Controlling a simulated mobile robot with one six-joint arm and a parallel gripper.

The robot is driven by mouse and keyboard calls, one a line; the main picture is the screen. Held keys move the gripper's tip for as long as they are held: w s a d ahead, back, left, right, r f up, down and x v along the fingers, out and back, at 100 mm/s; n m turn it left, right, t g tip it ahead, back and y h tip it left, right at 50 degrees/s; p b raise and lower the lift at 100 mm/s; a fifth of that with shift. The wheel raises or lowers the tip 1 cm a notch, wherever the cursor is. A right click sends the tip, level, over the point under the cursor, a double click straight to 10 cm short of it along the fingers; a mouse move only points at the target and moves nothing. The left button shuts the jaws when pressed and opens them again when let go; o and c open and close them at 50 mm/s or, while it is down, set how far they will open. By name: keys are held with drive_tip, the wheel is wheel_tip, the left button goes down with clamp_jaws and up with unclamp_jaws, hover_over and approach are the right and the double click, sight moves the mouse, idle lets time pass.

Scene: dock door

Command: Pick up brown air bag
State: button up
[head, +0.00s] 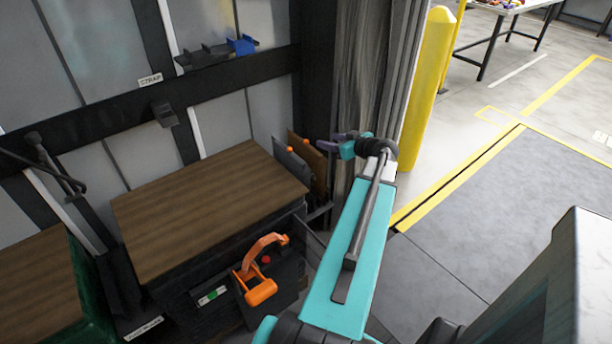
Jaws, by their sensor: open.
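The brown air bag (320,170) stands upright at the right side of the wooden-topped cabinet, with an orange valve near its top left corner. A grey air bag (293,168) stands just to its left and partly covers it. My gripper (334,141) is open, with purple fingers pointing left. In the picture it is close to the brown bag's upper right edge. I cannot tell whether it touches the bag. The lower part of the brown bag is hidden.
The wooden-topped cabinet (205,210) is left of my arm, with an orange-handled tool (262,270) at its front. A grey curtain (345,90) and a yellow post (428,80) stand behind my gripper. Blue and dark items (242,45) sit on the wall rail. Open floor lies right.

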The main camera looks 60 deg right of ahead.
drive_tip(key=b, duration=0.4)
approach(313, 148)
drive_tip(key=shift+s+a+r, duration=0.2)
drive_tip(key=shift+s+a, duration=0.15)
drive_tip(key=shift+s, duration=0.05)
drive_tip(key=shift+p+x, duration=0.6)
drive_tip(key=shift+x, duration=3.7)
drive_tip(key=shift+d+p+x, duration=0.25)
drive_tip(key=shift+p+x, duration=0.5)
drive_tip(key=shift+x, duration=1.8)
drive_tip(key=shift+s+f, duration=0.1)
drive_tip(key=shift+f, duration=0.05)
